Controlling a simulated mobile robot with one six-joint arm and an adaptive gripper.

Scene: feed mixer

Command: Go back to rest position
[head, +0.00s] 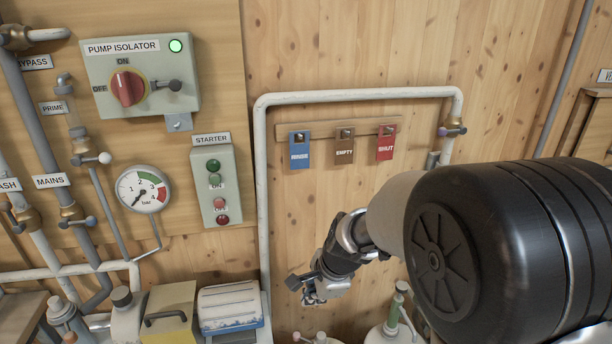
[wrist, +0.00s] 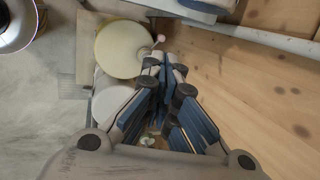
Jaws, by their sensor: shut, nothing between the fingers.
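My gripper (head: 308,288) hangs low in front of the wooden wall in the head view, right of the blue and white pump motor and below the tag rack. In the wrist view my gripper (wrist: 163,62) points down with its fingers together and nothing between them. It appears apart from the wall and the fittings. My forearm and a large dark joint cover the lower right of the head view and hide what is behind them.
The isolator box (head: 142,78), starter box (head: 216,185) and gauge (head: 144,189) are on the left. A tag rack (head: 340,131) holds blue, brown and red tags. A white pipe (head: 262,190) frames it. Below are the pump motor (head: 230,306) and a white canister (head: 392,334).

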